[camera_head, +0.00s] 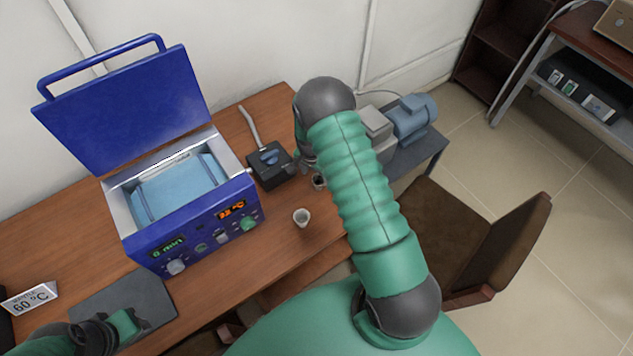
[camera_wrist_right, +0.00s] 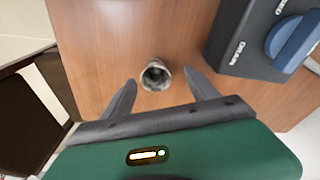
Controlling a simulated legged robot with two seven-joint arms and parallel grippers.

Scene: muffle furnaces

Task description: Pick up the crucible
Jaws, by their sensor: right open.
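A small grey crucible (camera_wrist_right: 156,75) stands upright on the wooden table in the right wrist view, with its open mouth facing up. The two fingers of my right gripper (camera_wrist_right: 160,98) are apart on either side, close to it but not closed on it. In the head view my right gripper (camera_head: 308,162) is mostly hidden behind its own arm, with a small dark-mouthed cup (camera_head: 320,181) beside it. A pale cup (camera_head: 302,217) stands nearer me. I cannot tell for certain which cup the wrist view shows. My left gripper (camera_head: 108,333) is at the lower left, its fingers unclear.
A blue furnace (camera_head: 190,235) with its lid raised stands left on the table (camera_head: 75,225). A black box with a blue knob (camera_head: 270,167) is close to the right gripper; it also shows in the wrist view (camera_wrist_right: 240,50). A brown chair (camera_head: 455,225) stands right.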

